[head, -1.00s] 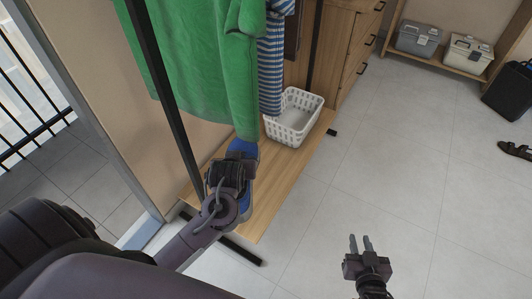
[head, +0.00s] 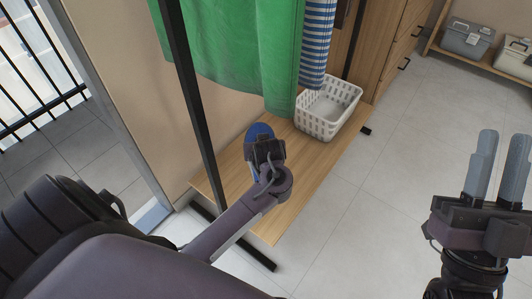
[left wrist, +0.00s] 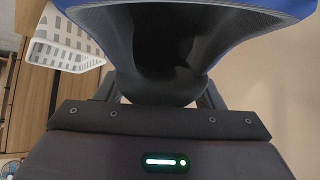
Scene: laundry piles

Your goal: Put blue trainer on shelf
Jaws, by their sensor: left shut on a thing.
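The blue trainer (head: 260,131) is at the wooden shelf (head: 297,178), the low board under the clothes rack. My left gripper (head: 264,150) is shut on it and hides most of it in the head view. Whether the trainer touches the board or hangs just above it, I cannot tell. In the left wrist view the trainer (left wrist: 170,60) fills the top middle, its dark opening and blue edge close to the jaws. My right gripper (head: 496,172) is open and empty over the floor at the right.
A white basket (head: 327,122) stands on the shelf's far end. A green garment (head: 235,60) and a striped one (head: 316,45) hang above the shelf. A black rack post (head: 190,90) stands beside my left arm.

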